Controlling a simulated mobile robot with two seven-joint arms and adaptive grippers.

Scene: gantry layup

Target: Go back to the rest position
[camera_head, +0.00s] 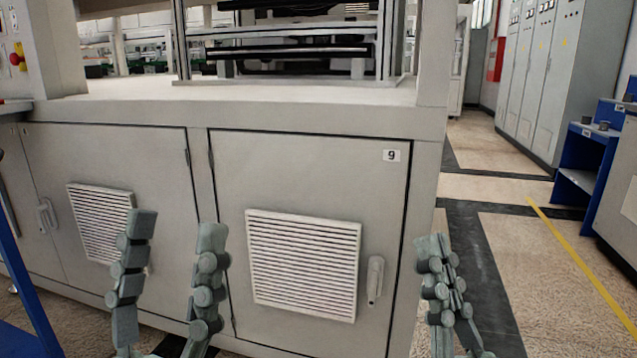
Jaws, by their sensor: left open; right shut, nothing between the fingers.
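My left gripper (172,232) shows at the lower left, in front of the cabinet doors. Its two jointed grey-green fingers stand upright and wide apart, with nothing between them. My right gripper (434,240) shows at the lower middle right, by the cabinet's right corner. Its fingers are together and hold nothing. The palms and most of both arms are below the picture edge. Neither gripper is seen holding anything.
A large grey machine cabinet (304,170) with vented doors, marked 9, fills the view ahead. A blue frame (28,285) stands at the left edge. Grey cabinets (547,75) and a blue rack (583,165) line the right. The speckled floor (540,265) between is clear.

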